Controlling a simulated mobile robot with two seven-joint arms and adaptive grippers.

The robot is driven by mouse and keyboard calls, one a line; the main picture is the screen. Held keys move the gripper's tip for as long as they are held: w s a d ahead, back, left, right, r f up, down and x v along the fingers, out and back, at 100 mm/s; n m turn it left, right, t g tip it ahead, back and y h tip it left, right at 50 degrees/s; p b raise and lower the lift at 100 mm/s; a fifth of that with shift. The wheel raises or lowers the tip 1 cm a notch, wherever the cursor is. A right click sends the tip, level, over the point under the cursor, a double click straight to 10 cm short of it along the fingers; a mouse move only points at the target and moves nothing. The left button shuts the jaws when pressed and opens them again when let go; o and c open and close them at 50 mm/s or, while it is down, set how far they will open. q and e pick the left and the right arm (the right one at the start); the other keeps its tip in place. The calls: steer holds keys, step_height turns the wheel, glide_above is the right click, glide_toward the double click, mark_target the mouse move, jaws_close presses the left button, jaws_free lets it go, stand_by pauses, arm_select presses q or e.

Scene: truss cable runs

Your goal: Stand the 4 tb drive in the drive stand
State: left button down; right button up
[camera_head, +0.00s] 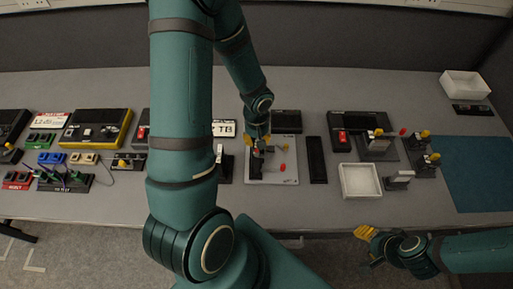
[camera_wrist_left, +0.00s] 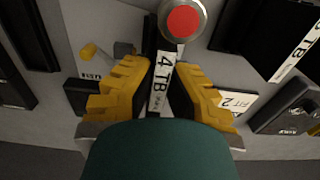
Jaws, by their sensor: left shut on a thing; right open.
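My left gripper (camera_head: 257,142) is over a light grey panel (camera_head: 290,179) near the middle of the table. In the left wrist view, its yellow fingers (camera_wrist_left: 166,80) are shut on a narrow black drive with a white "4 TB" label (camera_wrist_left: 163,82). The drive's lower end is hidden, so I cannot tell what it touches. I cannot single out the drive stand with certainty; a label reading "FIT 2" (camera_wrist_left: 236,101) shows beside the right finger. My right gripper (camera_head: 367,248) is open and empty, in front of the table's front edge.
A round red button (camera_wrist_left: 183,21) is close beyond the drive. A black slab (camera_head: 317,160) and a white tray (camera_head: 360,180) are right of the panel. Boxes and switches crowd the left. A blue mat (camera_head: 475,172) is clear at the far right.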

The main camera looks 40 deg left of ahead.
arm_select(q)
steer(key=shift+r+p, duration=2.65)
steer(key=shift+r, duration=1.65)
